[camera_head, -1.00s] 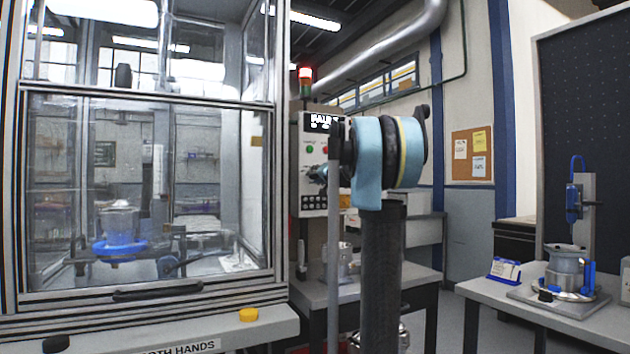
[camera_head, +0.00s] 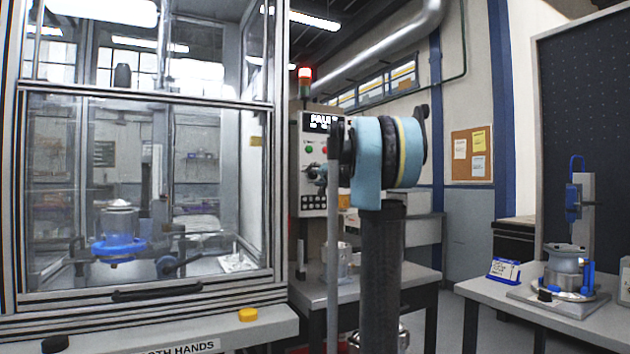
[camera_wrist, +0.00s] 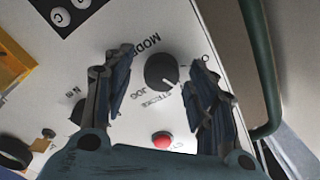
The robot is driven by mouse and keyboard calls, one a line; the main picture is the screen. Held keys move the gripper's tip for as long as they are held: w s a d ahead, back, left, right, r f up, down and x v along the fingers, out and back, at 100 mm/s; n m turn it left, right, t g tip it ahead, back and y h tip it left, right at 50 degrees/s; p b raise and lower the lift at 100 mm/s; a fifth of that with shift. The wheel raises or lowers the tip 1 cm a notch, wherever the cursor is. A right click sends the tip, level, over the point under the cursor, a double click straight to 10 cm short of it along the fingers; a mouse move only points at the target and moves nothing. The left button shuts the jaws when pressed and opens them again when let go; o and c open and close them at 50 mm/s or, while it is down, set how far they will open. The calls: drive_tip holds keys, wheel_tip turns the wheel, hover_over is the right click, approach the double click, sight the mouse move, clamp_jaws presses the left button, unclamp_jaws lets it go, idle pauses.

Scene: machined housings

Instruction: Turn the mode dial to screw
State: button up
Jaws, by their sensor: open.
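The mode dial (camera_wrist: 159,70) is a round black knob on the pale control panel, in the wrist view. The word MODE is printed beside it and smaller labels, one reading JOG, lie around it. A light mark shows at the knob's lower right edge; I cannot tell which label it points to. My gripper (camera_wrist: 164,62) is open, with one dark finger on each side of the dial and no clear contact.
A red button (camera_wrist: 162,140) sits below the dial in the wrist view. A green pipe (camera_wrist: 262,65) runs along the right. In the head view, a glazed enclosure (camera_head: 150,293) stands left of the panel and a bench (camera_head: 480,289) with a fixture stands right.

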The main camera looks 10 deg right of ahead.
drive_tip(key=v, duration=1.2)
idle(0.4)
drive_tip(key=s+a+f+n+g+y, duration=0.1)
drive_tip(key=s+a+f+n+g, duration=0.4)
drive_tip(key=s+f, duration=0.7)
drive_tip(key=s+a+f+n+g, duration=0.1)
drive_tip(key=s+a+f+g, duration=0.3)
drive_tip(key=s+a+f, duration=0.8)
drive_tip(key=s+d+f+g+h, duration=0.2)
drive_tip(key=s+d+f, duration=0.2)
drive_tip(key=s+f, duration=0.3)
drive_tip(key=s+d+f+g+h, duration=0.2)
drive_tip(key=s+d+f, duration=0.2)
drive_tip(key=s+f, duration=0.3)
drive_tip(key=s+d+f+g+h, duration=0.2)
drive_tip(key=s+d+f, duration=0.3)
drive_tip(key=f, duration=1)
drive_tip(key=shift+s+h, duration=0.3)
drive_tip(key=shift+s, duration=0.85)
